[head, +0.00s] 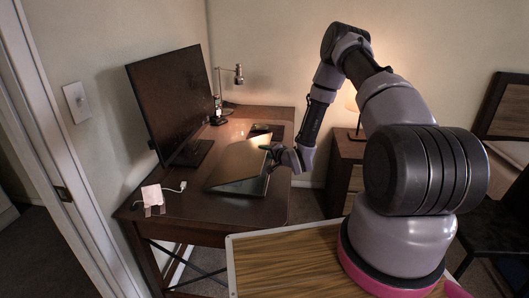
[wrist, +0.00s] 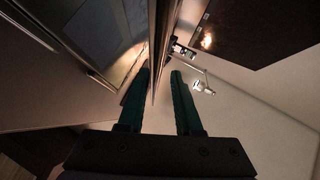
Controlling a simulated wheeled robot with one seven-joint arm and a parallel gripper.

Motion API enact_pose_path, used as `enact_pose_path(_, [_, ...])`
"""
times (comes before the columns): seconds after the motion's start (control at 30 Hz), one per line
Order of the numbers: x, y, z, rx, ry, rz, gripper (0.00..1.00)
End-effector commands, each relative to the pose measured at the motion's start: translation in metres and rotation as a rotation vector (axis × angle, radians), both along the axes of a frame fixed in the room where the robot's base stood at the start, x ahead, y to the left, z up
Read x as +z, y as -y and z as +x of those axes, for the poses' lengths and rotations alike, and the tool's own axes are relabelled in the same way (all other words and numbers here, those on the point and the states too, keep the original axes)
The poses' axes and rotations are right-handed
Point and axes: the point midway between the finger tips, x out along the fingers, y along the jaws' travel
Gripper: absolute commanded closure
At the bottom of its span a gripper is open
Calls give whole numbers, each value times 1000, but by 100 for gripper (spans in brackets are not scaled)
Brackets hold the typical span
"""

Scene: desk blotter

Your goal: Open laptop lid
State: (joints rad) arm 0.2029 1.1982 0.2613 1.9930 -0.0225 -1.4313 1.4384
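The laptop (head: 238,168) sits on the desk with its lid partly raised, tilted above the base. My gripper (head: 270,151) is at the lid's right side in the head view. In the wrist view my gripper (wrist: 160,73) has its two teal fingers apart. The lid (wrist: 161,50) shows nearly edge-on between the fingers, with one finger on each side. I cannot tell whether either finger touches it. The laptop's grey base (wrist: 105,35) shows left of the lid. My gripper hides part of the laptop's right edge in the head view.
A nightstand (head: 345,165) stands right of the desk.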

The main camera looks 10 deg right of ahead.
Motion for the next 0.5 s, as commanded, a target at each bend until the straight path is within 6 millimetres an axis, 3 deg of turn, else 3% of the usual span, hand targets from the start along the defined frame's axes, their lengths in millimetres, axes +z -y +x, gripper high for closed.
enact_pose_path(0.3, [0,-1,3,-1,1,0,66])
enact_pose_path(0.4, [0,-1,3,-1,1,0,100])
enact_pose_path(0.5, [0,-1,3,0,1,0,100])
